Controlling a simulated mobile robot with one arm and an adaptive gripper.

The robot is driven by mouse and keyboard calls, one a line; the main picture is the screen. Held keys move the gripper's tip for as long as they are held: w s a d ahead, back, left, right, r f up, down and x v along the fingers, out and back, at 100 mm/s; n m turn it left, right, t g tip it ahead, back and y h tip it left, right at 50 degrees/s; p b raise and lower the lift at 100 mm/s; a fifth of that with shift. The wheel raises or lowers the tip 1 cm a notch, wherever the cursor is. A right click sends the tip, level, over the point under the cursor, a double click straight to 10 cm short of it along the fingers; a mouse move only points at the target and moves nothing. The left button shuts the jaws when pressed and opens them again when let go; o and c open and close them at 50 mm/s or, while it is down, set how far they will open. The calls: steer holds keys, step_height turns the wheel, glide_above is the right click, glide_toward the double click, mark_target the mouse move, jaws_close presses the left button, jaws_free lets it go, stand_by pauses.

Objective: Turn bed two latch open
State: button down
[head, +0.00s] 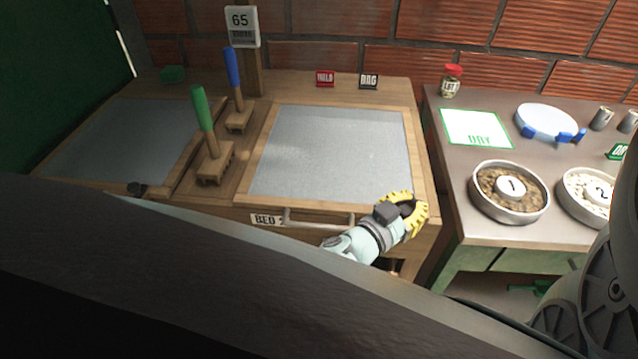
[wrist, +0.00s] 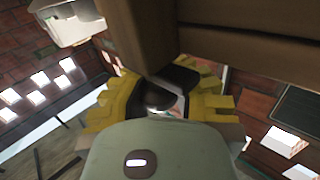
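The bed two latch appears as a dark knob (head: 407,207) at the right end of the front edge of the right-hand bed (head: 335,150). My gripper (head: 412,212), with yellow ridged fingers, is at this knob and partly hides it. In the wrist view the yellow fingers of my gripper (wrist: 165,105) stand apart on both sides of a dark rounded part (wrist: 160,92), close under a wooden beam (wrist: 240,40). I cannot tell whether the fingers press on it. The bed's front carries a label reading BED (head: 267,219), its number partly hidden.
A side table at right holds bowls one (head: 510,190) and two (head: 590,190).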

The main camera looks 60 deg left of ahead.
steer(key=shift+w+d+r+m+h, duration=0.15)
steer(key=shift+r+m+h, duration=0.15)
steer(key=shift+r, duration=0.35)
steer(key=c, duration=1.6)
jaws_free()
steer(key=shift+c, duration=0.2)
steer(key=o, duration=0.8)
steer(key=shift+f, duration=0.45)
steer(key=shift+o, duration=0.2)
steer(key=shift+s, duration=0.25)
steer(key=s, duration=1.2)
steer(key=shift+d, duration=0.25)
steer(key=shift+w, duration=0.1)
